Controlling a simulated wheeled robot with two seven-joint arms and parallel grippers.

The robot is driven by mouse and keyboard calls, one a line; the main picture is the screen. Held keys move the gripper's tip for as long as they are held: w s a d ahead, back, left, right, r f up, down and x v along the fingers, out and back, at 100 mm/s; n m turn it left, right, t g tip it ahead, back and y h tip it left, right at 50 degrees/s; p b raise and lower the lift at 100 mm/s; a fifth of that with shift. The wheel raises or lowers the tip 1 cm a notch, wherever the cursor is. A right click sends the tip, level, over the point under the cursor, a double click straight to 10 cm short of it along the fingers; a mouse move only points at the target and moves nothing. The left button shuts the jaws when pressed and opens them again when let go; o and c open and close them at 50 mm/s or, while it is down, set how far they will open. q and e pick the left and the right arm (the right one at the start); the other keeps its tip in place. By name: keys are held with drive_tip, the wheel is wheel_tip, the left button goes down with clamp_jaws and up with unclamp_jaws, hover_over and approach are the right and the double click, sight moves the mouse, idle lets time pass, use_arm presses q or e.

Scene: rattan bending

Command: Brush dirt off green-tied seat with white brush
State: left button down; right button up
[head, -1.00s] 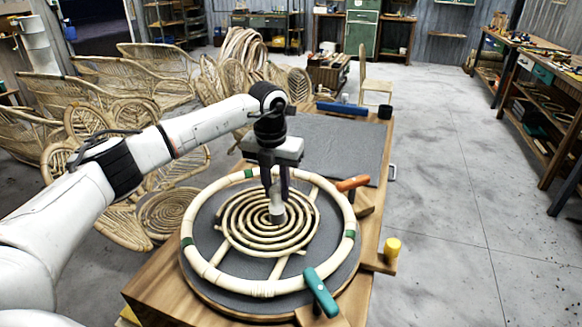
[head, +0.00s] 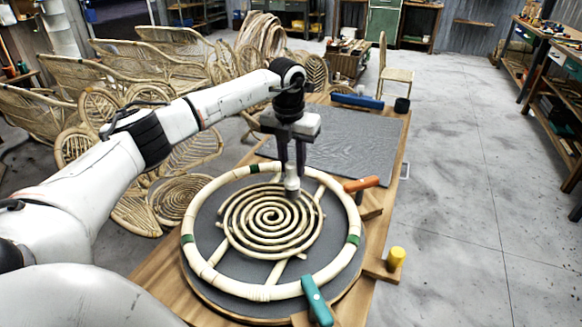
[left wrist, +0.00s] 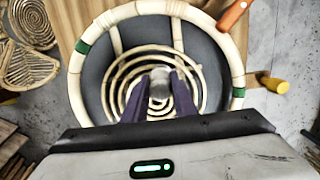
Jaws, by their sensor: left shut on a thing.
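The green-tied seat is a pale rattan ring (head: 205,272) with green bindings, cross struts and a coiled rattan spiral (head: 240,235) in its middle. It lies flat on a dark grey round board and also shows in the left wrist view (left wrist: 75,85). My left gripper (head: 292,172) points down over the far right part of the spiral, shut on the white brush (head: 292,187). The brush shows as a pale blurred shape between the dark fingers in the left wrist view (left wrist: 160,92). Whether it touches the rattan I cannot tell. No dirt shows clearly. My right gripper is out of view.
An orange-handled clamp (head: 361,184) and a teal-handled clamp (head: 316,299) stand at the ring's edge. A yellow knob (head: 396,257) is at the right. A grey mat (head: 350,145), a blue item (head: 357,101) and a dark cup (head: 402,104) lie behind.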

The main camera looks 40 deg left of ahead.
use_arm(q)
drive_tip(key=shift+s+r+p, duration=0.25)
drive_tip(key=shift+r+p, duration=0.05)
drive_tip(key=shift+r, duration=2.65)
drive_tip(key=shift+d, duration=0.1)
